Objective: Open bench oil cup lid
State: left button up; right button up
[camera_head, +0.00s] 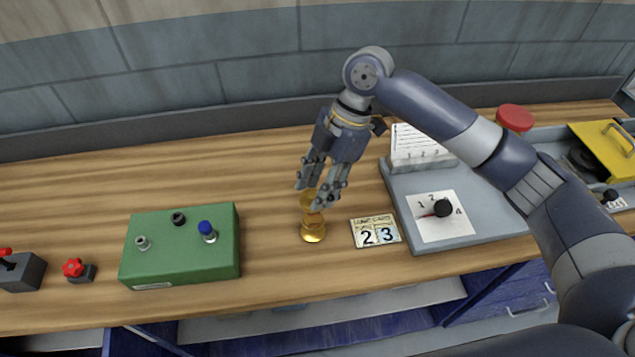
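The brass oil cup (313,232) stands on the wooden bench, right of the green box. Its upper brass part (308,200) shows between and just below the fingers of my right gripper (312,195). The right gripper points down over the cup with its fingers spread apart. I cannot tell whether a finger touches the brass, and the fingers partly hide the top, so the lid's exact angle is unclear. My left gripper is not in view.
A green box (180,262) with knobs stands on the left. A number card (376,232) lies just right of the cup. A grey panel (470,228) with a dial (442,208) is further right. Bare bench lies behind the green box.

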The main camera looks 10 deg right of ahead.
jog(key=shift+w, duration=0.1)
grip_shut()
jog(key=shift+w+r+g+p, duration=0.1)
jog(key=shift+r+g+p, duration=0.25)
jog(key=shift+p, duration=0.4)
jog(key=shift+w+a+r+m+g+p, duration=0.1)
jog(key=shift+w+m+g+p, duration=0.3)
jog(key=shift+g+p, duration=0.5)
jog(key=shift+w+r+g, duration=0.15)
jog(key=shift+w+g, duration=0.7)
jog(key=shift+g, duration=0.5)
jog(key=shift+w+m+g+y+p, duration=0.35)
jog(key=shift+g+p, duration=0.35)
jog(key=shift+p, duration=0.25)
